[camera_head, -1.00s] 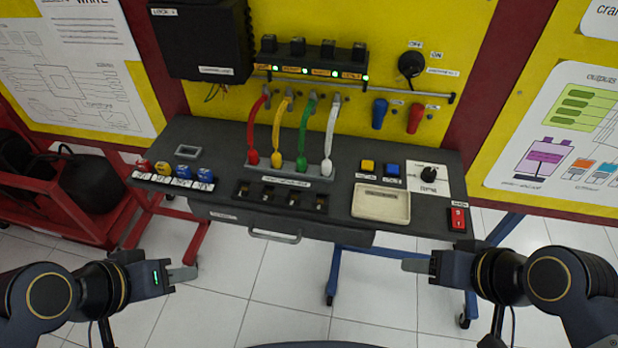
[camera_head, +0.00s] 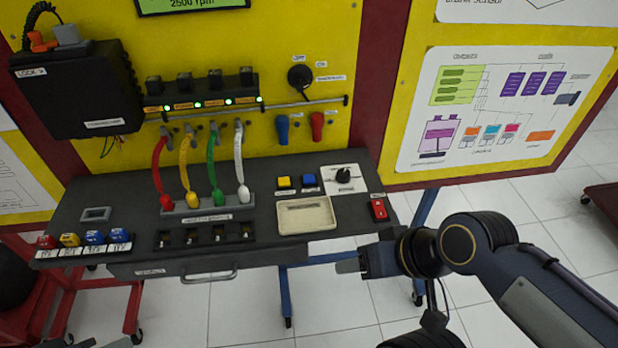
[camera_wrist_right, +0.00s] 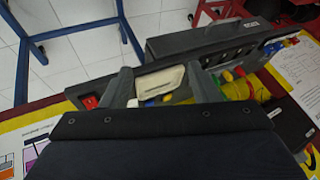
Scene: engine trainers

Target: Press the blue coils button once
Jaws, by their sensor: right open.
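A blue button (camera_head: 309,181) sits beside a yellow button (camera_head: 284,182) on the dark console top, left of a white dial plate. Its label is too small to read. Small blue and yellow patches also show between the fingers in the right wrist view. Other blue blocks (camera_head: 94,238) stand in a row at the console's left end, beside a red and a yellow one. My right gripper (camera_head: 348,266) is open and empty, in front of the console's edge, below and right of the blue button. Only a sliver of what looks like my left gripper (camera_head: 118,342) shows at the bottom edge.
A cream tray (camera_head: 306,230) lies in front of the buttons. A red switch (camera_head: 378,209) is at the console's right end. Coloured cables (camera_head: 215,165) arch up on the left. A drawer handle (camera_head: 209,276) juts from the front. Floor in front is free.

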